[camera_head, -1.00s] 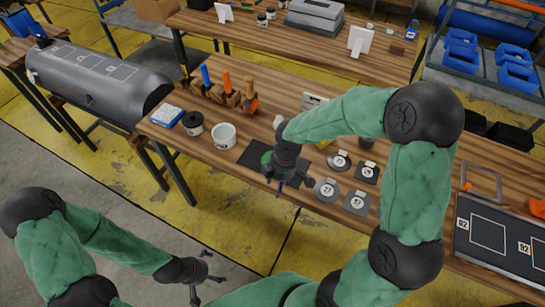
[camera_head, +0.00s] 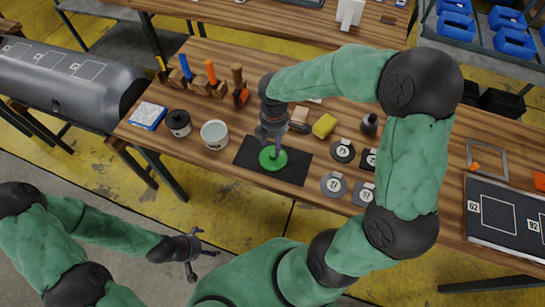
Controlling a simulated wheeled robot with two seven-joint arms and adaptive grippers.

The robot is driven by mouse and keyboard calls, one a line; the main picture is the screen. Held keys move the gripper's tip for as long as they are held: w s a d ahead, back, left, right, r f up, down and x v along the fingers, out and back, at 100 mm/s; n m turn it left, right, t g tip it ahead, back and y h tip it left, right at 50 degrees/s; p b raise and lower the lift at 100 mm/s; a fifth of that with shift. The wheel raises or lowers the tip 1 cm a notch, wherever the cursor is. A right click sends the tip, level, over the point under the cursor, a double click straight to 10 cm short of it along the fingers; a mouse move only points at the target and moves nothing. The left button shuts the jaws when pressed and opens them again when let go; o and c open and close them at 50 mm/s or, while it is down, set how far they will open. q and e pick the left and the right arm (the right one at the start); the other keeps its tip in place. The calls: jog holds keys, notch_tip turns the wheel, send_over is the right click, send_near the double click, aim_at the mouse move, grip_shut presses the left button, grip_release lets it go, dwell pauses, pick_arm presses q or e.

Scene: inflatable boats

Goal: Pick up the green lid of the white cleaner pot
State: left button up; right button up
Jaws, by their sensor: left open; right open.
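The green lid (camera_head: 273,159), a round disc, lies on a black mat (camera_head: 302,166) on the wooden table. The white cleaner pot (camera_head: 215,134) stands uncovered just left of the mat. My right gripper (camera_head: 273,148) is over the lid, pointing down, with its fingers open; whether they touch the lid cannot be told. My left gripper (camera_head: 206,255) is open and empty, low in front of the table.
A dark pot (camera_head: 178,122) and a blue-and-white pad (camera_head: 148,116) stand left of the white pot. Tools in a wooden holder (camera_head: 208,86) are behind. A yellow sponge (camera_head: 323,125) and several numbered discs (camera_head: 334,185) lie to the right.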

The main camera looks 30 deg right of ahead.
aim_at(273, 154)
jog(key=shift+s+a+f+b, duration=0.15)
jog(key=shift+f+b, duration=0.55)
jog(key=shift+f, duration=0.8)
jog(key=shift+s+a+f+b, duration=0.1)
jog(key=shift+f+b, duration=0.6)
jog(key=shift+f, duration=0.8)
jog(key=shift+c, duration=0.5)
jog(key=c, duration=0.9)
